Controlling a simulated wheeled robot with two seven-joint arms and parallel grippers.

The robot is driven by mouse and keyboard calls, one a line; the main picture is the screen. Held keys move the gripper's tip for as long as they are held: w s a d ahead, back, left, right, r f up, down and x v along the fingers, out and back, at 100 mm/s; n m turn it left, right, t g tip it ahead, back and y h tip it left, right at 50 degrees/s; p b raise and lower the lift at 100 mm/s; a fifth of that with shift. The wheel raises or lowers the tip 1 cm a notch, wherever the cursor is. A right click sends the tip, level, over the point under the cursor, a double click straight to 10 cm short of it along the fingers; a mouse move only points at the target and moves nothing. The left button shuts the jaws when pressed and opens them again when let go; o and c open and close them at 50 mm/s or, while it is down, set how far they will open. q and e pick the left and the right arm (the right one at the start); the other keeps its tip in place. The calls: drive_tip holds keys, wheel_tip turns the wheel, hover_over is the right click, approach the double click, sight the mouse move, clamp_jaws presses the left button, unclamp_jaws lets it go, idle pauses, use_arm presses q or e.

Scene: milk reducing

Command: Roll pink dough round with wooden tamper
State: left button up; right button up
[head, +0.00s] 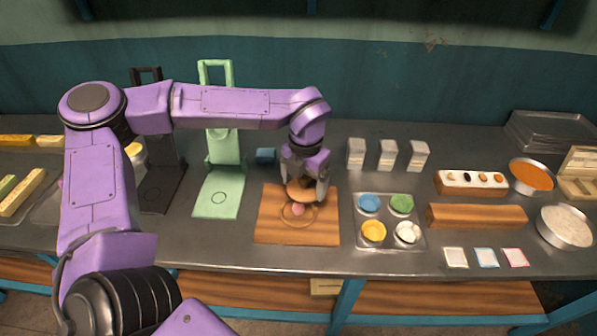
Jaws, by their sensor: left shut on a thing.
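A small pink dough piece (298,210) lies on the wooden board (270,230), inside a ring mark. My left gripper (308,190) is over the board, pointing down. It is shut on the round wooden tamper (300,190), which is held just above or against the dough; I cannot tell whether they touch. The fingers hide part of the tamper. My right gripper is not in view.
A tray (388,222) with several colored cups stands right of the board. A green press (218,195) and a dark press (160,185) stand left. A wooden block (477,216), several grey boxes (388,155) and bowls (565,228) lie to the right.

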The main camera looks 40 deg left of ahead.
sight(298, 187)
use_arm(q)
drive_tip(key=n, duration=0.4)
drive_tip(key=a+r+n, duration=0.1)
drive_tip(key=n, duration=0.1)
drive_tip(key=shift+s, duration=0.2)
drive_tip(key=n, duration=0.2)
drive_tip(key=shift+s+a+r+n+p, duration=0.1)
drive_tip(key=shift+s+n+p, duration=0.05)
drive_tip(key=shift+n+p, duration=0.25)
drive_tip(key=shift+f+b, duration=2.25)
drive_tip(key=shift+f, duration=0.4)
drive_tip(key=shift+f+b, duration=0.3)
drive_tip(key=shift+f, duration=0.1)
drive_tip(key=shift+s, duration=0.15)
